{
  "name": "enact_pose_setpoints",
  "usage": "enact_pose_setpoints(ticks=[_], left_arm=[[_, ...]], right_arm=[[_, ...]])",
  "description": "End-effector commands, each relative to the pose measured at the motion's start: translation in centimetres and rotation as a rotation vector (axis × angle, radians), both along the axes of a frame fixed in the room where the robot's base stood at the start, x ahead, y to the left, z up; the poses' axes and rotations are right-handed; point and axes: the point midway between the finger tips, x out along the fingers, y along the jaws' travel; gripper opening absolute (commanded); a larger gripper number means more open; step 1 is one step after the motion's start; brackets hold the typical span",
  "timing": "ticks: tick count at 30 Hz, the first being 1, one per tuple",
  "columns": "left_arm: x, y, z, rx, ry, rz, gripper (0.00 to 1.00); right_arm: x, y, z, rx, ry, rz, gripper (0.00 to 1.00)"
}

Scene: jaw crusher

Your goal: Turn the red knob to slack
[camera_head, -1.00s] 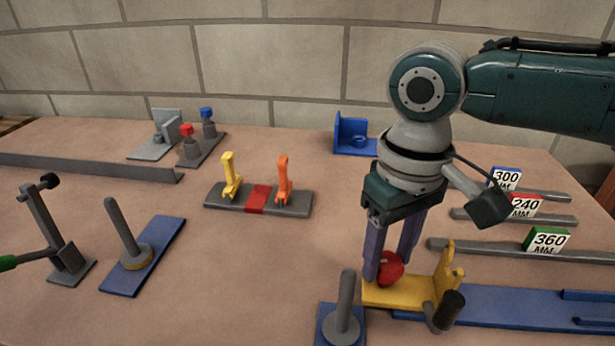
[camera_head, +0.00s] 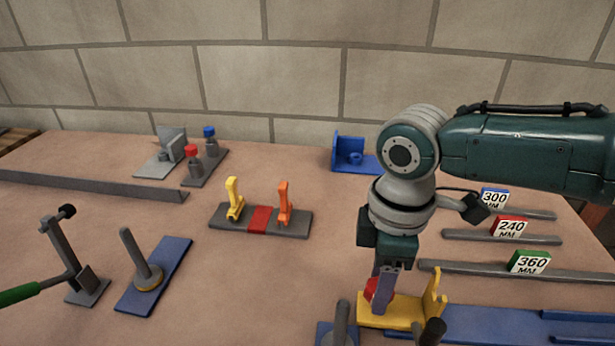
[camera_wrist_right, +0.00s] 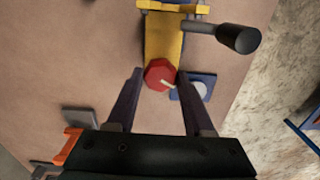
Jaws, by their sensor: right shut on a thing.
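The red knob (camera_head: 371,289) sits on the yellow block (camera_head: 390,317) at the front right of the table. It also shows in the right wrist view as a red octagon (camera_wrist_right: 155,72) with a pale pointer mark towards its lower right. My right gripper (camera_head: 381,300) points down over it and is shut on it, one finger on each side. In the head view the near finger hides part of the knob. No slack label can be read near the knob. My left gripper is not in view.
A grey upright post (camera_head: 341,322) stands close to the yellow block. A black-ended handle (camera_head: 432,331) sticks out at the block's front. A blue rail (camera_head: 490,325) runs right. Bars with 300, 240 and 360 signs lie behind. A stand with yellow and orange levers (camera_head: 260,219) is mid-table.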

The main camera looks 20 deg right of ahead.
Motion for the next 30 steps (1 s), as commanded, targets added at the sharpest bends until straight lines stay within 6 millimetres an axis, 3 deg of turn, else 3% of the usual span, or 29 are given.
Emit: enact_pose_setpoints(ticks=[15,30], left_arm=[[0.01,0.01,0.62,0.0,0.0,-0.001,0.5],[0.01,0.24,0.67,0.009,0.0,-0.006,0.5]], right_arm=[[-0.05,0.15,0.05,0.003,0.0,0.394,0.0],[-0.04,0.17,0.05,0.004,-0.001,0.507,0.0]])
